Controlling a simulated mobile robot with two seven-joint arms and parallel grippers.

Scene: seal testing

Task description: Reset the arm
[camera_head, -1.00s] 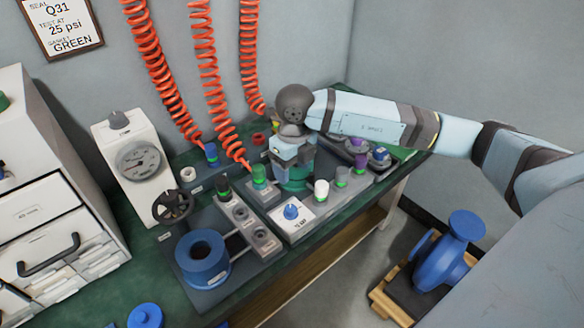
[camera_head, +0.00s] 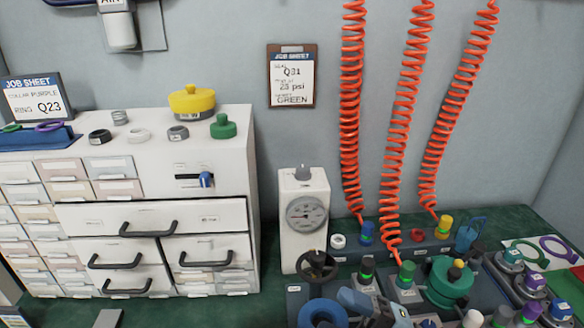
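A grey-blue and dark piece (camera_head: 366,304), apparently the end of my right arm, shows at the bottom edge, in front of the bench fixtures. It is cut off by the frame, and its fingers cannot be made out. No held thing can be seen on it. My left arm and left gripper are out of view.
The green bench carries a white gauge box (camera_head: 305,222), a dark handwheel (camera_head: 317,266), a blue ring (camera_head: 322,314) and a green round fitting (camera_head: 447,281). Red coiled hoses (camera_head: 405,120) hang behind. A white drawer cabinet (camera_head: 225,150) stands left. Bench in front of it is partly clear.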

